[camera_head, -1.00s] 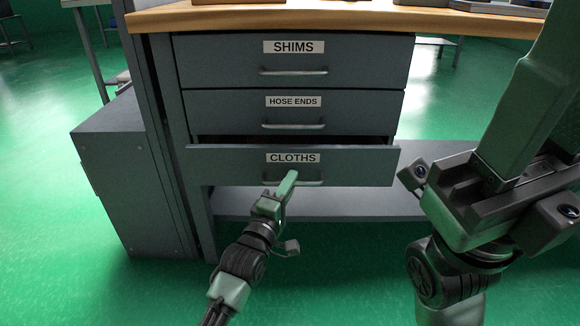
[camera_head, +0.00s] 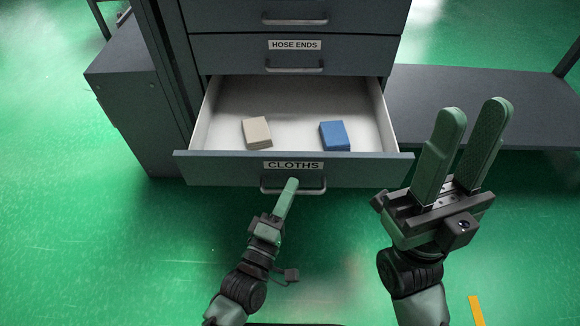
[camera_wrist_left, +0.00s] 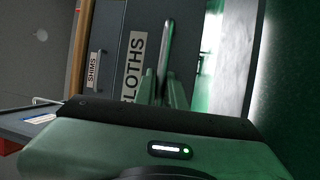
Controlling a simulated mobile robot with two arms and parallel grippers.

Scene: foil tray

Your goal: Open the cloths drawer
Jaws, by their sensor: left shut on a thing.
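The cloths drawer (camera_head: 225,168) is the lowest drawer, pulled well out, with its white inside showing. Its label also shows in the left wrist view (camera_wrist_left: 133,65). My left gripper (camera_head: 290,186) is shut on the drawer's metal handle (camera_head: 310,190); the handle also runs between the fingers in the left wrist view (camera_wrist_left: 166,50). A beige folded cloth (camera_head: 257,132) and a blue folded cloth (camera_head: 334,135) lie apart inside the drawer. My right gripper (camera_head: 478,125) is open and empty, to the right of the drawer, fingers pointing up.
The hose ends drawer (camera_head: 220,55) above is closed, and so is the drawer over it. A grey cabinet (camera_head: 125,95) stands at the left. A low dark shelf (camera_head: 480,90) extends to the right. The green floor in front is clear.

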